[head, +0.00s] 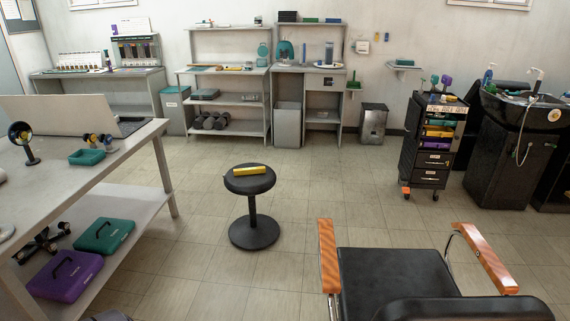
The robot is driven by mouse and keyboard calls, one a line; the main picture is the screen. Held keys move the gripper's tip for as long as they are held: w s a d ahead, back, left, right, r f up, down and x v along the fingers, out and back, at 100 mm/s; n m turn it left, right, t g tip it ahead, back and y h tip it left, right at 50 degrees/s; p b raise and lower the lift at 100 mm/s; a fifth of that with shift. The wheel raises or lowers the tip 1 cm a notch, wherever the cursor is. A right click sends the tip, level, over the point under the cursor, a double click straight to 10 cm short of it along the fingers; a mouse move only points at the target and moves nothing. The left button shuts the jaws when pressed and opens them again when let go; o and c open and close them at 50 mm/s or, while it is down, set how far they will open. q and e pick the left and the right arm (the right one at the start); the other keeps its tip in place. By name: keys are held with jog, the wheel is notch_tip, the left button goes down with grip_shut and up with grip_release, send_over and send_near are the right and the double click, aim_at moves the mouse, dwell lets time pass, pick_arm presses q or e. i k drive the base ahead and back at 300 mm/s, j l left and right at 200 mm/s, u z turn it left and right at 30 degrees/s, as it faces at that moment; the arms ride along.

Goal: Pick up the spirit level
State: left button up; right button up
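A short yellow bar (249,170) lies flat on the round black seat of a stool (252,184) in the middle of the floor. It looks like the spirit level, but it is too small for me to make out any vials. Neither of my grippers shows in the head view.
A long table (60,171) with a laptop stands at the left. A black chair (390,272) with orange armrests is at the front right. A black trolley (433,146) and shelves (228,100) stand farther back. The tiled floor around the stool is clear.

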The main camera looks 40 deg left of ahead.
aim_at(246, 171)
jog(key=u, duration=1.65)
jog(key=i+j, duration=0.55)
jog(key=i, duration=0.15)
jog(key=i+j, duration=0.55)
jog(key=i, duration=0.15)
